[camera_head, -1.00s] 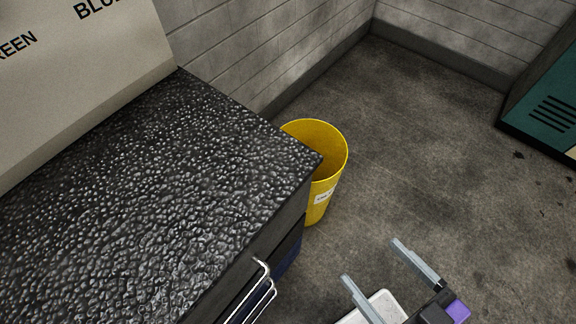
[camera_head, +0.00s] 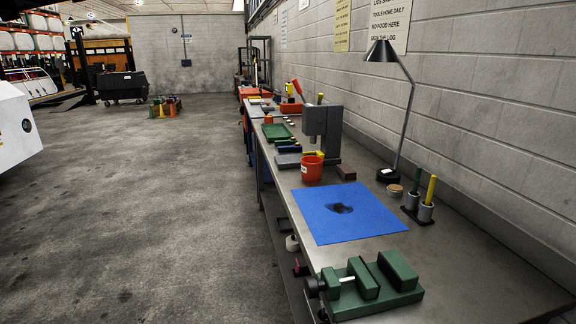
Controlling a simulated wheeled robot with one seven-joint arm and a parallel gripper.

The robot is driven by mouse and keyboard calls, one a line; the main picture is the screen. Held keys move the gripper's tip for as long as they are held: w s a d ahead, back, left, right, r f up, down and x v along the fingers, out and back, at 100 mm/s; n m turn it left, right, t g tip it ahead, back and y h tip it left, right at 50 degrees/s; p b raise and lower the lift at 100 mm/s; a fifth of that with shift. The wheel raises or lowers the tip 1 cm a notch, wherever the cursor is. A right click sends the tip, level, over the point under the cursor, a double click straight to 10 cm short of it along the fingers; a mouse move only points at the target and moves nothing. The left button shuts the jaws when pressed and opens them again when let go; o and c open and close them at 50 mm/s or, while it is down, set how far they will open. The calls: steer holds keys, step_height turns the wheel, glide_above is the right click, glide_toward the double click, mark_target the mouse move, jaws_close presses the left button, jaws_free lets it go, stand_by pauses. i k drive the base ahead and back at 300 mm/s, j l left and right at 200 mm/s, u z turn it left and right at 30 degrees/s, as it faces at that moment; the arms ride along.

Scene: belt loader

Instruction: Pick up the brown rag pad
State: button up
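A small brown block-like item (camera_head: 346,172) lies on the workbench, just right of the red bucket and at the foot of the grey press. It is the only brown pad-like thing I make out, but it is too small to tell whether it is cloth. A blue mat (camera_head: 310,222) with a dark patch on it lies nearer on the bench. My gripper is not in view.
The long grey workbench (camera_head: 440,262) runs along the right wall. On it are a green vise (camera_head: 372,288), a red bucket (camera_head: 312,168), a grey press (camera_head: 322,128), a lamp (camera_head: 408,90) and a tan round item (camera_head: 394,190). The floor (camera_head: 150,200) left of the bench is open.

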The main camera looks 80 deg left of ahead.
mark_target(347, 172)
steer(key=u, duration=1.8)
steer(key=i+j+z, duration=0.1)
steer(key=z, duration=0.25)
steer(key=i+j+z, duration=0.1)
steer(key=z, duration=0.25)
steer(key=i+j+z, duration=0.15)
steer(key=j, duration=0.3)
steer(key=i+j+z, duration=0.15)
steer(key=j, duration=0.3)
steer(key=i+j+z, duration=0.15)
steer(key=j, duration=0.3)
steer(key=j+z, duration=0.15)
steer(key=j, duration=0.35)
steer(key=i, duration=0.05)
